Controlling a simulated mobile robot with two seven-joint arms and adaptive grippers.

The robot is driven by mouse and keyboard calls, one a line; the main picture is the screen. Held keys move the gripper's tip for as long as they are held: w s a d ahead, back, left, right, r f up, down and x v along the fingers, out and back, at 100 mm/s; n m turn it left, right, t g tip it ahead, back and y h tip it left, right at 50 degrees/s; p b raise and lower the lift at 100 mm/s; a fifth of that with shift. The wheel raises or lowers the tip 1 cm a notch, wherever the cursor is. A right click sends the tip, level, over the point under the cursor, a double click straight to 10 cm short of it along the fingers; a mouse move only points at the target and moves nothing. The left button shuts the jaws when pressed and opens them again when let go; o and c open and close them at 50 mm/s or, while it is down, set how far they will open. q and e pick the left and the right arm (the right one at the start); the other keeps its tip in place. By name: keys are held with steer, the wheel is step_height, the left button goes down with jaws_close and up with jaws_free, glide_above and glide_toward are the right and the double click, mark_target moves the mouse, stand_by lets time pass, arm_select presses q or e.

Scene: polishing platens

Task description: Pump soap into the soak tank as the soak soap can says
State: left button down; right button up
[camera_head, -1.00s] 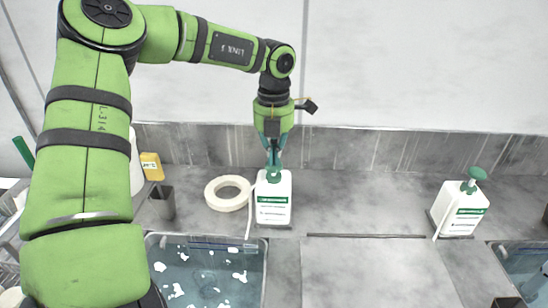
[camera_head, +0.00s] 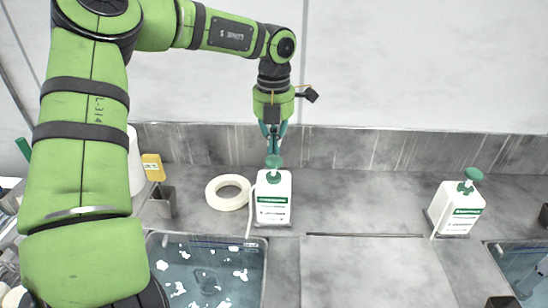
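A white soap bottle (camera_head: 272,204) with a green label and a green pump head (camera_head: 273,161) stands upright behind the soak tank (camera_head: 263,275). Its thin white spout tube hangs down toward the tank's back right corner. The tank is a sunken basin of grey water with several white suds patches. My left gripper (camera_head: 272,150) points down just above the pump head, its teal fingers close together with nothing seen between them. I cannot tell whether the tips touch the head. A yellow tag (camera_head: 153,167) stands above a dark grey can (camera_head: 161,203); its writing is too small to read. My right gripper is out of view.
A second white pump bottle (camera_head: 456,210) stands at the right, by another basin (camera_head: 520,262). A roll of cream tape (camera_head: 228,191) lies left of the near bottle. A flat grey slab (camera_head: 375,270) fills the middle. A wall runs behind the counter.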

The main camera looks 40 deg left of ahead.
mark_target(273, 160)
arm_select(q)
steer(key=shift+f, duration=0.1)
steer(key=shift+f+b, duration=1.7)
steer(key=shift+f, duration=0.05)
steer(key=shift+s+r, duration=0.1)
steer(key=shift+r+p, duration=1.1)
steer(key=shift+r, duration=0.7)
